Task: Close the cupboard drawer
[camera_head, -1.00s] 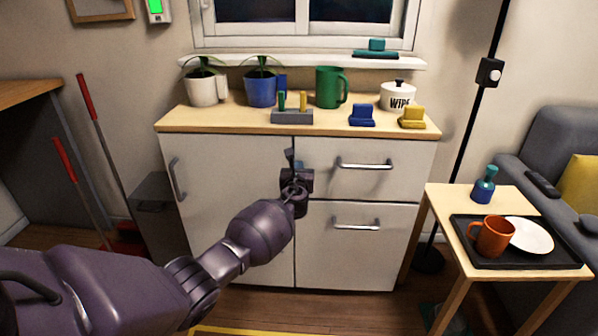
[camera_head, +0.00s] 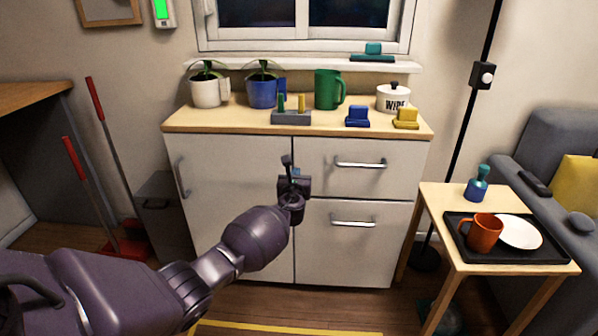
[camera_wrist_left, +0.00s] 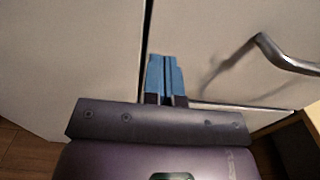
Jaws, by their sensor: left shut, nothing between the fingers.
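The white cupboard (camera_head: 235,200) has a door on the left and two drawers stacked on the right. The upper drawer (camera_head: 405,175) and lower drawer (camera_head: 385,255) each have a metal bar handle. Both fronts look about flush with the cupboard; a small gap cannot be ruled out. My left gripper (camera_head: 290,168) is in front of the seam between door and drawers, at the upper drawer's left edge. In the left wrist view its blue fingers (camera_wrist_left: 165,78) are together and empty, beside the dark seam, with a drawer handle (camera_wrist_left: 285,58) to the right. My right gripper is not seen.
Potted plants, a green mug (camera_head: 327,90), a white lidded pot (camera_head: 393,98) and small coloured blocks stand on the wooden worktop (camera_head: 225,122). A side table (camera_head: 432,195) with a tray stands to the right. Red-handled tools (camera_head: 75,160) lean at the left.

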